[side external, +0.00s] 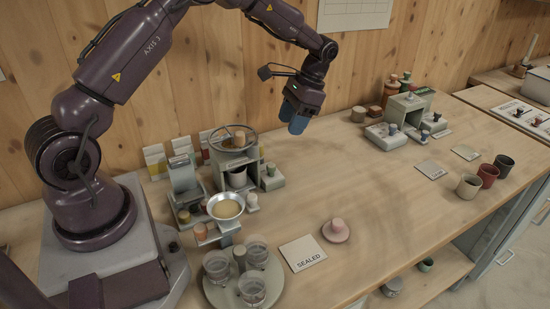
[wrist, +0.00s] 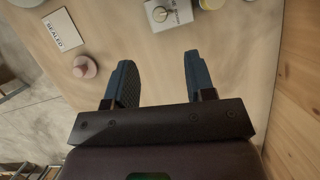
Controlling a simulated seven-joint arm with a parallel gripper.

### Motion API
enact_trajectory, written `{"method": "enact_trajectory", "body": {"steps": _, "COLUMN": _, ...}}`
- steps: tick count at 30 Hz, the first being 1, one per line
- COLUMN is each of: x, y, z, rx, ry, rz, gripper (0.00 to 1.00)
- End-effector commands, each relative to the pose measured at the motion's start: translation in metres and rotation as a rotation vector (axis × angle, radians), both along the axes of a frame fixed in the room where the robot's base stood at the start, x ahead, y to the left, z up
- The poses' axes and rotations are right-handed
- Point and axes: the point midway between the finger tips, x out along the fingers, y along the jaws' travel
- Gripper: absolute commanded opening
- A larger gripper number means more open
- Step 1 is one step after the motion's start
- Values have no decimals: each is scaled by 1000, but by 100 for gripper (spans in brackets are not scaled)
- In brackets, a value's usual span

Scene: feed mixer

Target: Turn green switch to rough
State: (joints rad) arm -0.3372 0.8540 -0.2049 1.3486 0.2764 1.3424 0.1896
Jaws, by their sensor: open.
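My gripper (side external: 296,115) hangs above the middle of the table, right of the mixer stand, with its blue fingers pointing down. In the wrist view its fingers (wrist: 157,58) are spread apart with only bare tabletop between them. The mixer stand (side external: 237,160) with a round wheel on top is at the left. A small grey box (side external: 273,183) with a greenish knob (side external: 271,168) stands at its right side; I cannot tell whether this is the green switch. The word "rough" is not readable. In the wrist view, a light box with a knob (wrist: 160,14) shows at the top edge.
A pink lidded dish (side external: 336,231) and a "SEALED" card (side external: 303,252) lie in front. A tray of glass cups (side external: 216,292) stands front left. The table's middle is clear.

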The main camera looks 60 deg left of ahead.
Motion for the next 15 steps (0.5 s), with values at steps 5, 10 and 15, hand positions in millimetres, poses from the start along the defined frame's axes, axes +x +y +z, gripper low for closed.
{"method": "enact_trajectory", "body": {"steps": 5, "x": -14, "y": 2, "z": -31, "rx": -1, "ry": 6, "rz": -2, "gripper": 50}}
{"method": "enact_trajectory", "body": {"steps": 10, "x": -28, "y": 3, "z": -65, "rx": -1, "ry": 5, "rz": -5, "gripper": 50}}
{"method": "enact_trajectory", "body": {"steps": 15, "x": -39, "y": 5, "z": -91, "rx": 0, "ry": 4, "rz": -5, "gripper": 50}}
